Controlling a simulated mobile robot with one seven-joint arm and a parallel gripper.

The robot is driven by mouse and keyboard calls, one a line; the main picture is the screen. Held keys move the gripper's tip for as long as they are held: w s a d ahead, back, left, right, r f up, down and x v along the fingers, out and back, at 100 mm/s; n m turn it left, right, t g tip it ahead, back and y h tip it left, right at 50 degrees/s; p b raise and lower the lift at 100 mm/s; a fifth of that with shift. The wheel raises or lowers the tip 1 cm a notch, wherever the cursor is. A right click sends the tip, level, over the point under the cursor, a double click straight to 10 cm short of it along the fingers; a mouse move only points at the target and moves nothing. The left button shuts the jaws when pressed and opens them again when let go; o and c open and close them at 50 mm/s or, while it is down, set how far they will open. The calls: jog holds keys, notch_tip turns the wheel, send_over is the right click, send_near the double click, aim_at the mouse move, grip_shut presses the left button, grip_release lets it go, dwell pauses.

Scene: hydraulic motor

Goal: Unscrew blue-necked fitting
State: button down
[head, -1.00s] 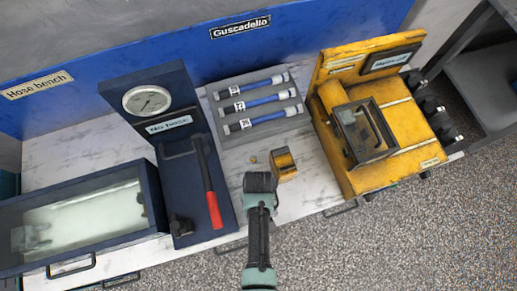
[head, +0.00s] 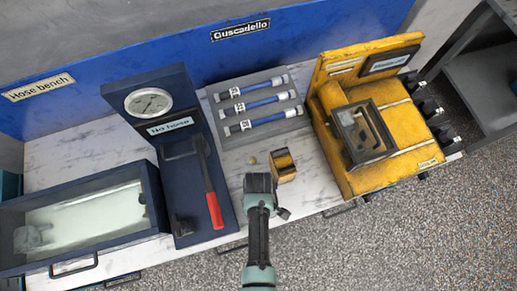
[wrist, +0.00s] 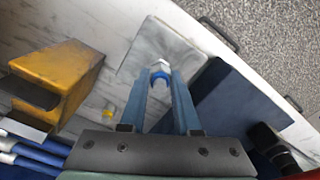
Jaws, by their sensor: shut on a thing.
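The blue-necked fitting (wrist: 161,67) shows in the wrist view as a small pale tip with a blue band. It sits between the fingertips of my gripper (wrist: 160,78), which is shut on it. Behind it lies a flat grey plate (wrist: 150,46) on the marble bench; I cannot tell whether the fitting touches the plate. In the head view my gripper (head: 259,184) is at the front of the bench, and its own body hides the fingertips, fitting and plate.
A yellow block (head: 283,165) and a small yellow piece (head: 252,160) lie close to my gripper. The navy gauge stand (head: 150,102) with a red-handled tool (head: 212,200) is left. A hose tray (head: 294,125) lies behind; a yellow machine (head: 400,120) stands right.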

jog(key=n, duration=0.5)
jog(key=shift+p, duration=0.3)
jog(key=shift+n, duration=0.6)
jog(key=c, duration=0.7)
grip_release()
jog(key=m, duration=0.3)
jog(key=shift+r+m+p, duration=0.1)
jog(key=shift+m+p, duration=0.25)
jog(key=shift+m, duration=0.05)
jog(key=m, duration=0.3)
jog(key=shift+m, duration=0.4)
jog(key=shift+m+p, duration=0.3)
jog(key=shift+m, duration=1.1)
